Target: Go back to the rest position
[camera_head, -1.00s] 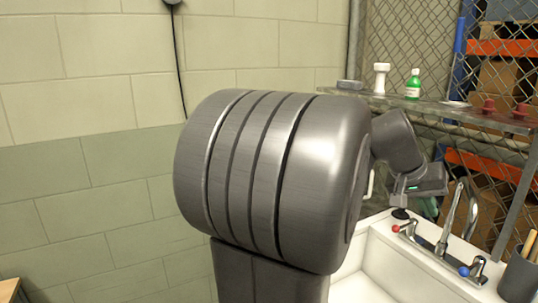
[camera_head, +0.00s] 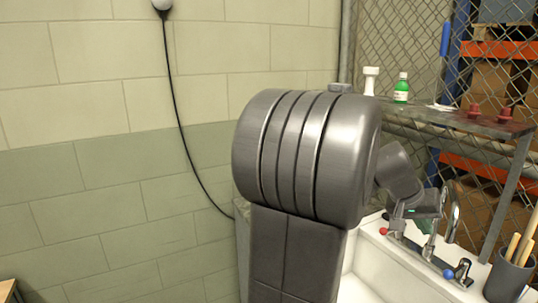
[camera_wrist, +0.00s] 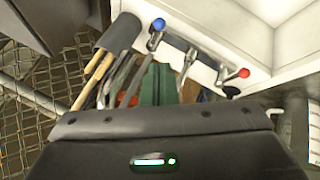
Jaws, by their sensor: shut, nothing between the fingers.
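My gripper (camera_head: 418,208) shows small in the head view, past the large grey arm link in the middle. It is over the back rim of the white sink (camera_head: 385,268), close to the curved faucet (camera_head: 446,212). My arm link hides much of the sink's left side.
A red tap knob (camera_head: 383,231) and a blue one (camera_head: 448,274) flank the faucet. A dark cup (camera_head: 507,279) holds wooden sticks. A metal shelf (camera_head: 460,121) carries a green bottle (camera_head: 401,88), a white piece (camera_head: 371,80) and red knobs. A block wall stands at left.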

